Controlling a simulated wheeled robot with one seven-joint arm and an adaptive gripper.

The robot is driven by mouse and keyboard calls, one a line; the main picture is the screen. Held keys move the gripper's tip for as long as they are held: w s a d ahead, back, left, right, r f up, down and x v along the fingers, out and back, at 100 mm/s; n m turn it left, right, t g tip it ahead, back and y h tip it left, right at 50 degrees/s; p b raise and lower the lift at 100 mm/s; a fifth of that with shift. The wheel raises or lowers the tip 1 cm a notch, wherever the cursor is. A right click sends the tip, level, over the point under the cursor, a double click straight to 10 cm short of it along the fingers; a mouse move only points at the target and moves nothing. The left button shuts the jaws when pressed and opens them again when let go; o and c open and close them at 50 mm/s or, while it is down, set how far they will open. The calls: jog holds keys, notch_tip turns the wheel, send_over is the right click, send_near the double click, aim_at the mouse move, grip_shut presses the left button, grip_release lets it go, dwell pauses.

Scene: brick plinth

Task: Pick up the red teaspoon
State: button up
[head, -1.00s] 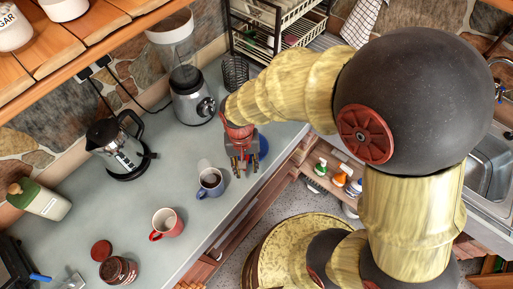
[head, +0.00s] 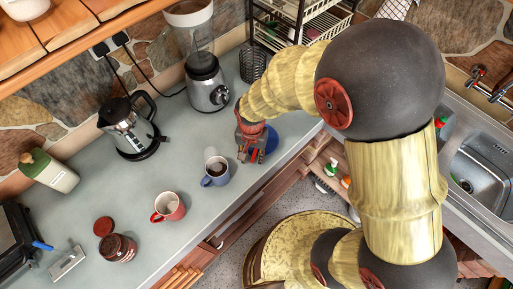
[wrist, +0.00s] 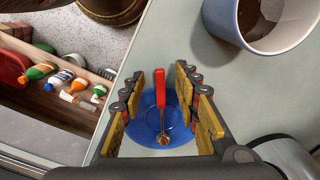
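The red teaspoon (wrist: 160,88) lies on a blue saucer (wrist: 183,137), with its red handle pointing away and its metal bowl nearer the palm in the wrist view. My gripper (wrist: 170,78) is open, with its fingers on either side of the teaspoon and the handle between the fingertips. I see no contact with the spoon. In the head view my gripper (head: 252,157) is over the counter's front edge side and hides part of the saucer (head: 271,142). The teaspoon cannot be made out clearly there.
A blue mug (head: 215,172) with dark contents stands close to the left of my gripper. A red mug (head: 168,207), blender (head: 206,90), kettle (head: 130,130) and wire holder (head: 252,64) stand on the counter (head: 120,190). Bottles (wrist: 65,80) sit on a lower shelf beyond the edge.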

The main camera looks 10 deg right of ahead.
jog(key=shift+f, duration=0.9)
jog(key=shift+c, duration=0.5)
grip_shut()
jog(key=shift+r, duration=0.1)
